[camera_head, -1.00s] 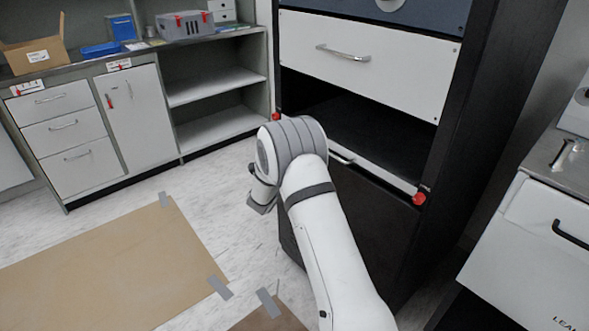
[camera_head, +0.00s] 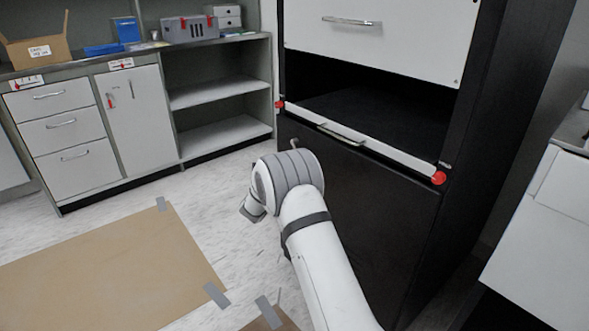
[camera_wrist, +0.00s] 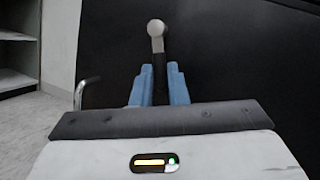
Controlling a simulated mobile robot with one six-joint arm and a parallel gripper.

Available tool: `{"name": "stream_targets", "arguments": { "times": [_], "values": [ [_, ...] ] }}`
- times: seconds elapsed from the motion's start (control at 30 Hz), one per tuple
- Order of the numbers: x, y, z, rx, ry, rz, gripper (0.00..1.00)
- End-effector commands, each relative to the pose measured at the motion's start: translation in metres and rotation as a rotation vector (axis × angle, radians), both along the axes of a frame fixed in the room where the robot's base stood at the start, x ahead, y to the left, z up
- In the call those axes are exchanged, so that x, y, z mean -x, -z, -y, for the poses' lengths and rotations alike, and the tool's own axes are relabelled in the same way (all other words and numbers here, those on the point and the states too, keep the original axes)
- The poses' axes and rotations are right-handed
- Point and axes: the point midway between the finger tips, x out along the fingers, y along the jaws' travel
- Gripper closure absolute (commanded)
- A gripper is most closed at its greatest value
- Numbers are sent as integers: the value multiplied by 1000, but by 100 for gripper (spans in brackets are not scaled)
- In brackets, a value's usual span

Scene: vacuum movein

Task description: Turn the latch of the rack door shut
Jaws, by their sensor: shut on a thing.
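The rack's black lower door (camera_head: 390,205) looks closed in the head view. The latch shows in the wrist view as a rounded silver knob (camera_wrist: 156,30) with a dark stem below it, standing against the black door. My gripper (camera_wrist: 159,85) has its blue fingers shut on the latch's stem, just below the knob. In the head view a small silver end (camera_head: 294,143), likely the latch's, shows just above my wrist. My arm hides the rest of the latch and the fingers there.
A metal bar handle (camera_wrist: 82,92) stands left of the fingers. Above the door are an open bay with a white front strip (camera_head: 370,145), red knobs at its ends (camera_head: 438,178), and a white drawer (camera_head: 370,40).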

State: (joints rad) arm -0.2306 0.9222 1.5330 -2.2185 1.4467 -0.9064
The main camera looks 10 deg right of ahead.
Motion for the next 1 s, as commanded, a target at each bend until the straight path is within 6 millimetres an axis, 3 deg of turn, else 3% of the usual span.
{"name": "stream_targets", "arguments": {
  "times": [0.5,1.0],
  "values": [
    [-14,6,-8,-155,-1,271,100],
    [-16,5,-10,-179,-2,312,100]
  ]
}}
